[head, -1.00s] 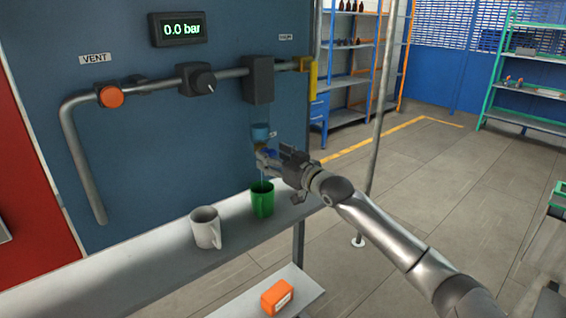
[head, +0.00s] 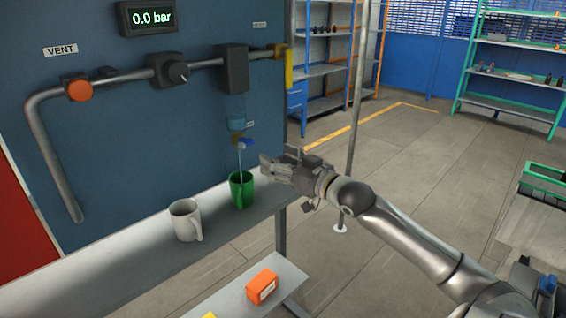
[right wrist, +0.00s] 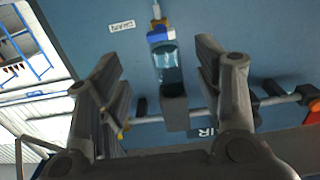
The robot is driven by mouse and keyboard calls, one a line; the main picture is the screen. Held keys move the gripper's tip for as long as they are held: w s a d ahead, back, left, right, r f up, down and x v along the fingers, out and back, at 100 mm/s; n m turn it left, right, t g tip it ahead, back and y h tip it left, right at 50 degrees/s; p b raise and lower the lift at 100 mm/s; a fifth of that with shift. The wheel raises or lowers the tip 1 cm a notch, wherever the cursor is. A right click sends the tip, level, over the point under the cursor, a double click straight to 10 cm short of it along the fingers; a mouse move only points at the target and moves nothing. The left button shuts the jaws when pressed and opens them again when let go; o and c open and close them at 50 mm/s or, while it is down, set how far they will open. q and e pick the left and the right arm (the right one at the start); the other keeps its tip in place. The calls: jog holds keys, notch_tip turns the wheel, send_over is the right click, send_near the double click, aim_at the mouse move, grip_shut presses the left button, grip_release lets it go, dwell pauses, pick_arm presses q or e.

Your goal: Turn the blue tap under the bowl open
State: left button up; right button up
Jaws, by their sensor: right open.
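The blue tap (head: 246,144) sits on the wall panel under the clear bluish bowl (head: 236,117), its handle pointing sideways to the right. A thin pale stream (head: 240,162) runs from the tap's outlet down to the green mug (head: 241,194) standing below. My right gripper (head: 267,168) is open and empty, to the right of and a little below the tap, apart from it. In the right wrist view, which is upside down, the tap (right wrist: 160,33) and bowl (right wrist: 167,66) show between the open fingers, beyond them. My left gripper is not in view.
A white mug (head: 186,220) stands on the bench (head: 120,255) left of the green mug. An orange box (head: 262,286) lies on a lower shelf. A thin grey pole (head: 356,120) rises behind my right arm. The floor to the right is mostly open.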

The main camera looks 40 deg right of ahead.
jog(key=shift+s, duration=0.55)
